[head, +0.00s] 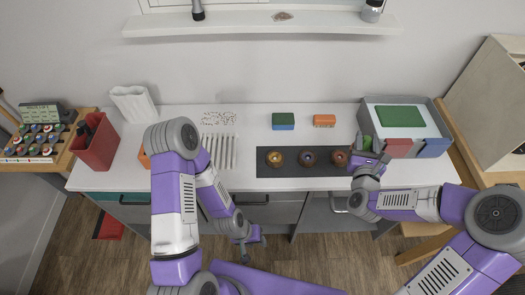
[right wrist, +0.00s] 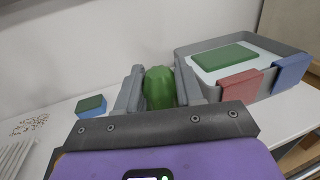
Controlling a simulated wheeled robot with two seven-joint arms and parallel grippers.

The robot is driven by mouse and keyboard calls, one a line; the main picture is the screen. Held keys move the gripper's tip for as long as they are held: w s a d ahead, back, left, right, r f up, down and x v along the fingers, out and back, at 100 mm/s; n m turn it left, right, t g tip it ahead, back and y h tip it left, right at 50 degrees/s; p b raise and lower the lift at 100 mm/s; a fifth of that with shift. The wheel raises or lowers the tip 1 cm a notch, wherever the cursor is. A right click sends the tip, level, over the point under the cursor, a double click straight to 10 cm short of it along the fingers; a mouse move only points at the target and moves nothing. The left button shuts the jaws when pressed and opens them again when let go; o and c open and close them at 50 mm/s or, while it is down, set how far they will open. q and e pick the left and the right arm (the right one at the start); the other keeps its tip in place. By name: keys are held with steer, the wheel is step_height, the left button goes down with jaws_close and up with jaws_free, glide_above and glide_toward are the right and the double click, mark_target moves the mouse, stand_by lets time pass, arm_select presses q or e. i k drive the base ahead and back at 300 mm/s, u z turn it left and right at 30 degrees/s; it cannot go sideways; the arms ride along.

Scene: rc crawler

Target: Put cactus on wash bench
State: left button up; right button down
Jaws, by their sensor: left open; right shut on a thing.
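The green, rounded cactus (right wrist: 159,88) is upright between the fingers of my right gripper (right wrist: 160,92) in the right wrist view. In the head view the right gripper (head: 367,152) is shut on the cactus (head: 367,143), just left of a grey-walled tray (head: 443,125) that looks like the wash bench. That tray also shows in the right wrist view (right wrist: 190,72). It has a pale inside with a green pad (head: 400,116). The cactus is outside the tray's left wall. My left gripper (head: 250,238) is open and empty, low in front of the table.
A red cloth (head: 398,148) and a blue cloth (head: 434,148) hang on the tray's front. A dark mat (head: 265,170) with several round items lies left of my right gripper. Green (head: 283,121) and orange (head: 324,121) blocks lie behind it. A wall shelf (head: 260,28) is above.

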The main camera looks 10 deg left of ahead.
mark_target(130, 165)
steer(key=k, duration=0.95)
steer(key=u, duration=2.2)
steer(key=i, duration=1)
steer(key=z, duration=0.05)
